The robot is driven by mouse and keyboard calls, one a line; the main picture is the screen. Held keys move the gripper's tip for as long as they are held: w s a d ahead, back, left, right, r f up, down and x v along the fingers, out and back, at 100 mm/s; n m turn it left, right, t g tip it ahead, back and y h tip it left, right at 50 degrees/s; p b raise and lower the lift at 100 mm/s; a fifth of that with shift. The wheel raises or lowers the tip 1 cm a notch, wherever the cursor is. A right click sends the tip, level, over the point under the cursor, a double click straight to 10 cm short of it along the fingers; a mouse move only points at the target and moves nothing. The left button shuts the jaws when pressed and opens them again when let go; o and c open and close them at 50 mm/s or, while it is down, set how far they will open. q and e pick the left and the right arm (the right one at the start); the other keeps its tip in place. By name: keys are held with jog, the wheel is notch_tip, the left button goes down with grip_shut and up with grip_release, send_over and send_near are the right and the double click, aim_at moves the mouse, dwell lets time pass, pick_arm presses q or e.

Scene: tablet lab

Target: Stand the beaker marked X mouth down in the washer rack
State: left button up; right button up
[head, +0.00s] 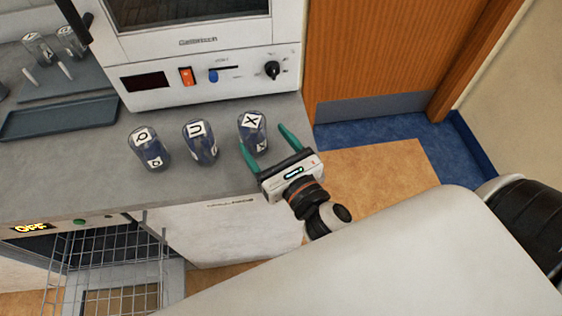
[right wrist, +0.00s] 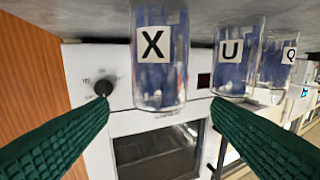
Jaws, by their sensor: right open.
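The beaker marked X (head: 252,133) is clear glass with a white label and stands on the grey counter, rightmost of three lettered beakers. My right gripper (head: 265,138) is open, its green fingers pointing toward this beaker from the front right. In the right wrist view the X beaker (right wrist: 160,60) appears between and beyond the fingers, and I see no grip on it. The washer rack (head: 108,264) is a wire basket at the lower left, in front of the washer with the lit display. My left gripper is not in view.
Beakers marked U (head: 200,143) and Q (head: 149,148) stand left of X. A white oven (head: 205,75) is behind them. A dark tray (head: 60,119) and other labelled glassware (head: 38,47) are at the left. The counter's right end is near the X beaker.

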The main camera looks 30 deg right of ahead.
jog(key=shift+s+d+b, duration=0.2)
jog(key=shift+s+b, duration=0.2)
jog(key=shift+s, duration=1.05)
jog(key=shift+s+d+b, duration=0.15)
jog(key=shift+s+b, duration=0.25)
jog(key=shift+s, duration=1.05)
